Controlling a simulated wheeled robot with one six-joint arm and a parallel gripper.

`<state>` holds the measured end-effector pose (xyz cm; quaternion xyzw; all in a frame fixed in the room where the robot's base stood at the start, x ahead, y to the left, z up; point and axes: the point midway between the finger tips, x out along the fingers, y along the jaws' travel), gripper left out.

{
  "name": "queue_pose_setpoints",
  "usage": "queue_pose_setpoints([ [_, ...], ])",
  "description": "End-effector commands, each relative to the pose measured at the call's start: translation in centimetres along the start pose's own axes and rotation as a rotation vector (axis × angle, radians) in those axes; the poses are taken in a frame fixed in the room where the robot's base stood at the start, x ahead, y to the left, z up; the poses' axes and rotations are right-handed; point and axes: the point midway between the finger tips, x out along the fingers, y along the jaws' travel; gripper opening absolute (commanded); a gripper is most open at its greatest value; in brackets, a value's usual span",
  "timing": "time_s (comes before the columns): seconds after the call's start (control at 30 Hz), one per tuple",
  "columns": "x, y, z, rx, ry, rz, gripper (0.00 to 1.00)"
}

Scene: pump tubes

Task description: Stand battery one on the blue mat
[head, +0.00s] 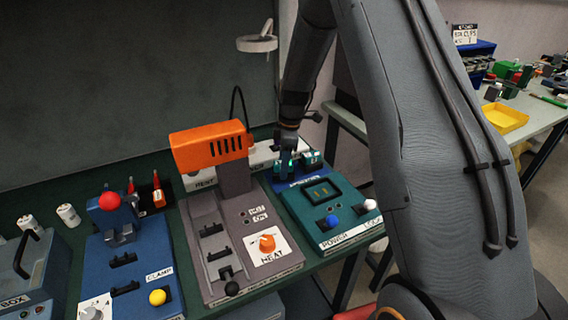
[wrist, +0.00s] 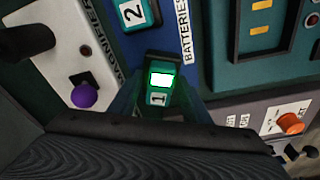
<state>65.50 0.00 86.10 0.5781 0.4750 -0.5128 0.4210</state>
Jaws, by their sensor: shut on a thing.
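Battery one (wrist: 158,98) is a small teal-green block with a white "1" label and a glowing white-green window. My gripper (head: 286,153) is shut on it, with a dark finger on either side in the wrist view. In the head view the gripper points down at the blue batteries holder (head: 296,183), at the back of the teal power panel. Whether the battery is seated there or lifted clear, I cannot tell. Battery two (wrist: 136,11), marked "2", stands in the holder beside it and also shows in the head view (head: 312,158).
The teal power panel (head: 335,238) has a blue and a white knob. The grey heat unit with its orange head (head: 208,147) stands close to the gripper's left. A blue clamp panel (head: 100,275) is further left. A side table (head: 535,122) with a yellow tray is at right.

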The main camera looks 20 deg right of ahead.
Motion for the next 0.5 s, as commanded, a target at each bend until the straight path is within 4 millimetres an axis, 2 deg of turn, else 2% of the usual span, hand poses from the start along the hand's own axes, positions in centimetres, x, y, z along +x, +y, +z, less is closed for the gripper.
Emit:
queue_pose_setpoints([
  [0.37, 0.49, 0.07, 0.07, 0.001, 0.0, 0.001, 0.11],
  [0.4, 0.45, 0.03, 0.07, 0.001, 0.0, 0.001, 0.5],
  [0.47, 0.42, 0.03, 0.07, 0.001, 0.0, 0.001, 0.6],
  [0.5, 0.42, 0.03, 0.07, 0.001, 0.0, 0.001, 0.62],
])
